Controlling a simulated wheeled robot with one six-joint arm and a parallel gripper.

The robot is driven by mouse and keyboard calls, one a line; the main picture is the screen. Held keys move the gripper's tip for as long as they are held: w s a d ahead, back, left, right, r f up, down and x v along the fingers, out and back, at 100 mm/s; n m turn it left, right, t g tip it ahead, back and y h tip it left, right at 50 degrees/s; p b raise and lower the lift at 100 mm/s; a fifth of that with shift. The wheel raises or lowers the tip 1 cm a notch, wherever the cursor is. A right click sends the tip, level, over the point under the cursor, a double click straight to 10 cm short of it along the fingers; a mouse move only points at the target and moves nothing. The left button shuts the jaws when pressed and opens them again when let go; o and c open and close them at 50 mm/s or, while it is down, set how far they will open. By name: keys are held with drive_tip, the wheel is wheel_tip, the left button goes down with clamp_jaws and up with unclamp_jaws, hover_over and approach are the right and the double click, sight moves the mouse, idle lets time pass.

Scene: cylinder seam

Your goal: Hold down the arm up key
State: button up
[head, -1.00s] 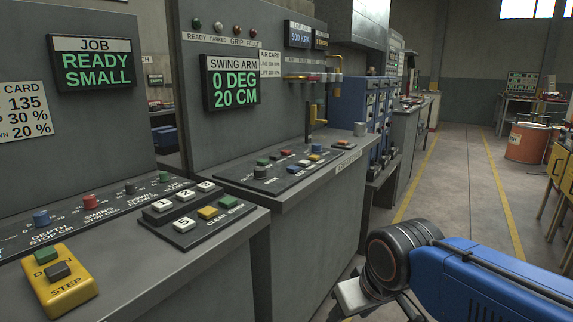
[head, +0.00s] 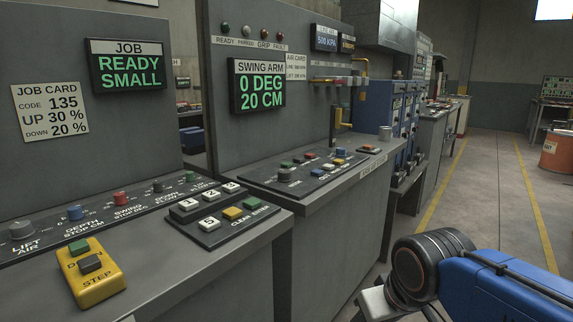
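The swing arm console (head: 330,195) stands in the middle, with a dark sloped key panel on top. The panel holds small green, red, white, blue and yellow keys and a dark knob (head: 284,175). Their labels are too small to read, so I cannot tell which is the arm up key. The swing arm display (head: 257,85) above reads 0 DEG, 20 CM. My blue arm enters at the lower right. Part of my gripper (head: 385,305) shows at the bottom edge, in front of the console and apart from the keys. Its fingertips are cut off, so its opening is unclear.
A nearer console at left carries knobs, a number keypad (head: 222,215) and a yellow step box (head: 92,275). The job display (head: 126,66) reads READY SMALL. Blue cabinets (head: 385,115) stand beyond the console. The floor aisle (head: 480,210) at right is clear, with an orange drum (head: 556,150) farther off.

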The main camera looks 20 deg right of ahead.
drive_tip(key=shift+c, duration=0.7)
clamp_jaws()
idle(0.9)
